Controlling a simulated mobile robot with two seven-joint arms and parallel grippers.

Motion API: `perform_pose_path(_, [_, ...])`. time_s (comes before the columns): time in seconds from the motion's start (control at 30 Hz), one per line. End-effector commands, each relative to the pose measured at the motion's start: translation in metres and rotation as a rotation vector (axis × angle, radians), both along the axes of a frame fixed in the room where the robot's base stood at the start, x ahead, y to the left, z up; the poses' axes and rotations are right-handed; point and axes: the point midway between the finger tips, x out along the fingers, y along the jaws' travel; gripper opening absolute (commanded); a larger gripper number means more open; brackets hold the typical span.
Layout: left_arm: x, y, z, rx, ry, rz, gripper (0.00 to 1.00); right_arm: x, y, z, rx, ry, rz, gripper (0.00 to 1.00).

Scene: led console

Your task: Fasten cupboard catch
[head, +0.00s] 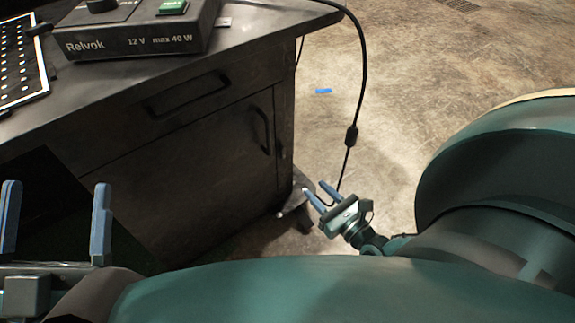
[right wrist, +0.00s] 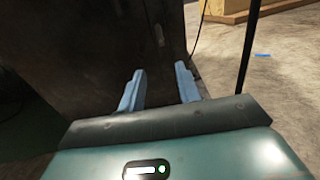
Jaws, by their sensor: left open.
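The dark cupboard (head: 200,175) stands under the worktop. Its door has an upright bar handle (head: 262,130) near the right edge. A small dark fitting, probably the catch (head: 282,150), sits right of the handle; its state is too small to tell. In the right wrist view, a small pale upright part (right wrist: 159,35) shows on the dark cupboard front (right wrist: 90,45), beyond the fingers. My right gripper (head: 315,187) is open and empty, low beside the cupboard's right corner; its fingers also show apart in the wrist view (right wrist: 160,70). My left gripper (head: 56,186) is open and empty at lower left.
A Relvok power box (head: 135,32) and an LED panel (head: 20,72) lie on the worktop (head: 250,45). A black cable (head: 362,75) with a lump hangs near my right gripper. A closed-looking drawer (head: 188,97) is above the door. Floor at right is mostly clear.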

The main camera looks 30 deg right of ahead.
Motion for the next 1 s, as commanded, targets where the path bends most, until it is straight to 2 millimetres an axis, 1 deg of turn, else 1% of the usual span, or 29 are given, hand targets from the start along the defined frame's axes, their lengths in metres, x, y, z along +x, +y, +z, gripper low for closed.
perform_pose_path(0.17, [0.000, 0.001, 0.005, 0.005, -0.052, -0.001, 0.76, 0.021, 0.000, -0.001, 0.012, -0.003, -0.004, 0.34])
perform_pose_path(0.4, [-0.001, 0.002, 0.020, 0.017, -0.185, -0.002, 0.76, 0.072, 0.005, -0.002, 0.011, -0.004, -0.004, 0.34])
perform_pose_path(0.6, [-0.005, 0.003, 0.032, 0.028, -0.287, -0.004, 0.76, 0.108, 0.008, -0.001, 0.010, -0.003, -0.002, 0.34])
perform_pose_path(0.7, [-0.006, 0.003, 0.037, 0.031, -0.323, -0.004, 0.76, 0.119, 0.009, -0.002, 0.009, 0.000, -0.003, 0.34])
perform_pose_path(0.8, [-0.007, 0.004, 0.040, 0.032, -0.346, -0.005, 0.76, 0.126, 0.009, -0.001, 0.009, 0.001, -0.002, 0.34])
perform_pose_path(1.0, [-0.008, 0.004, 0.042, 0.033, -0.356, -0.005, 0.76, 0.130, 0.010, 0.000, 0.008, 0.001, -0.002, 0.34])
